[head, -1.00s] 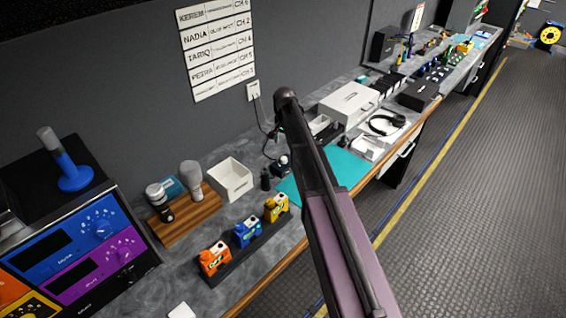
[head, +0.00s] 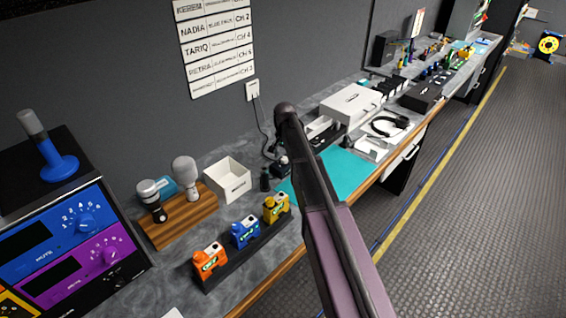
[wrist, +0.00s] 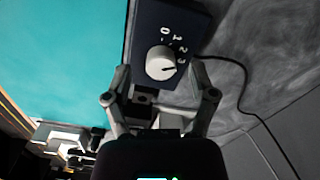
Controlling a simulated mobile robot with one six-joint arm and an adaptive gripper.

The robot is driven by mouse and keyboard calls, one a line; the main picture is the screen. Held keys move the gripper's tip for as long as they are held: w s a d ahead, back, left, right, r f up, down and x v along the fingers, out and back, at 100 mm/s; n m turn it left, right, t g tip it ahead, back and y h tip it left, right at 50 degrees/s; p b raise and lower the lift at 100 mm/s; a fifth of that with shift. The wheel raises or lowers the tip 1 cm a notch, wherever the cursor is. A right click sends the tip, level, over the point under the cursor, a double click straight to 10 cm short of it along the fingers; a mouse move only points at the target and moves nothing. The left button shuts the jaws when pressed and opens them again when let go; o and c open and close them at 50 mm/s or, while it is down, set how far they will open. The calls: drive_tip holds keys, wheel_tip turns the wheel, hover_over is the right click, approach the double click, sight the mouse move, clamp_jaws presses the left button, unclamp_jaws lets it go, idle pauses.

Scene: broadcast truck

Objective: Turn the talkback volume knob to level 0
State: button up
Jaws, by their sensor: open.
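The talkback volume knob (wrist: 160,62) is a round light-grey dial on a dark blue box (wrist: 157,15) in the wrist view. The digits 0, 1, 2 and 3 show around it. A dark pointer line on the knob runs to the right, close to the 3. My gripper (wrist: 160,78) is open, with one finger to each side of the knob and apart from it. Nothing is held. In the head view my arm crosses the middle, and I cannot make out the knob or my gripper there.
A cable (wrist: 255,115) runs from beside the box in the wrist view. A teal mat (head: 345,172) lies on the counter. A white open box (head: 228,180), a wooden board with microphones (head: 180,225) and a rack of coloured packs (head: 250,255) stand to the left.

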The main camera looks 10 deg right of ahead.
drive_tip(key=shift+f+b, duration=0.3)
drive_tip(key=shift+f, duration=0.2)
clamp_jaws()
drive_tip(key=shift+a, duration=0.25)
drive_tip(key=shift+d, duration=0.2)
